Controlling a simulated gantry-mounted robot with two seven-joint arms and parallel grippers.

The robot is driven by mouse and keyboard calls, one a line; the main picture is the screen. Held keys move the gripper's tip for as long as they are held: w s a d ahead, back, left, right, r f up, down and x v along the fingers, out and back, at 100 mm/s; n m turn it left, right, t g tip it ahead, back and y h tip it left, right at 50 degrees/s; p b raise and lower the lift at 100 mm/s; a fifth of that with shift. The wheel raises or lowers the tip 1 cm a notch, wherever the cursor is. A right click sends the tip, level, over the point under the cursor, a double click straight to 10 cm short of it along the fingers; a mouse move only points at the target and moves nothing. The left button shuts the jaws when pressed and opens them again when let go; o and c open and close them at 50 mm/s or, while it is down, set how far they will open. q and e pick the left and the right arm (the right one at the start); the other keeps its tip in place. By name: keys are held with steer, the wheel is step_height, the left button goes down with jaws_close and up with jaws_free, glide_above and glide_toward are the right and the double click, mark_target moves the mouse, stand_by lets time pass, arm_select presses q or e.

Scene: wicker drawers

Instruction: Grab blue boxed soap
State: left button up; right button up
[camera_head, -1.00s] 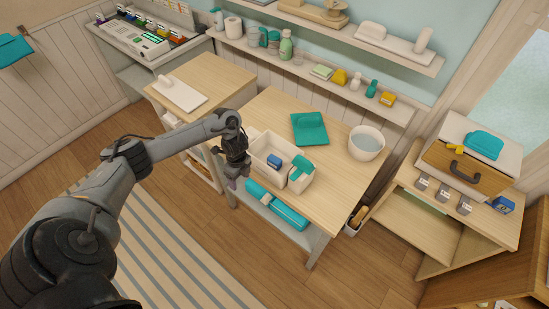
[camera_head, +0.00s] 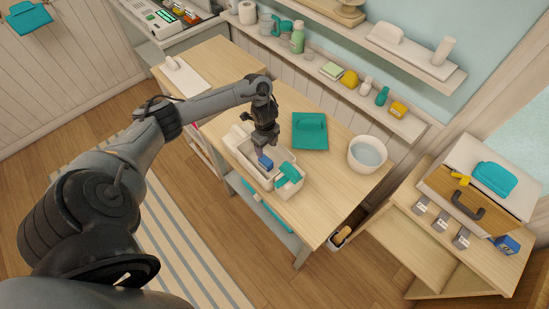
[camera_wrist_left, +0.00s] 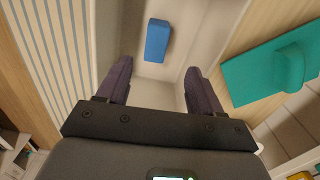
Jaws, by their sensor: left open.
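A small blue boxed soap (camera_head: 265,162) lies inside a white divided tray (camera_head: 254,178) on the wooden table. My left gripper (camera_head: 260,148) is above the tray, over the compartment with the blue box. In the left wrist view, the blue box (camera_wrist_left: 157,40) lies on the tray's white floor, ahead of the fingertips and apart from them. The left gripper (camera_wrist_left: 155,73) is open there, with nothing between its dark fingers. My right gripper is not in view.
A teal item (camera_head: 286,175) sits in the tray's right part. A teal board (camera_head: 310,131) and a white bowl of water (camera_head: 367,154) stand right of the tray. Shelves with bottles and soaps run along the wall behind.

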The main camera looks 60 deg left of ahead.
mark_target(266, 160)
arm_select(q)
steer(key=f, duration=0.1)
steer(key=f+b, duration=0.1)
steer(key=f, duration=0.2)
steer(key=shift+s+d+f, duration=0.1)
steer(key=shift+s+f, duration=0.3)
steer(key=shift+f+b, duration=0.3)
steer(key=shift+f, duration=0.35)
steer(key=shift+w+f+b, duration=0.1)
steer(key=shift+f+b, duration=0.3)
steer(key=shift+f, duration=1.8)
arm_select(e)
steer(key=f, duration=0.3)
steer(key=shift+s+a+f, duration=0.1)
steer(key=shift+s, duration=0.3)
arm_select(q)
steer(key=c, duration=1.1)
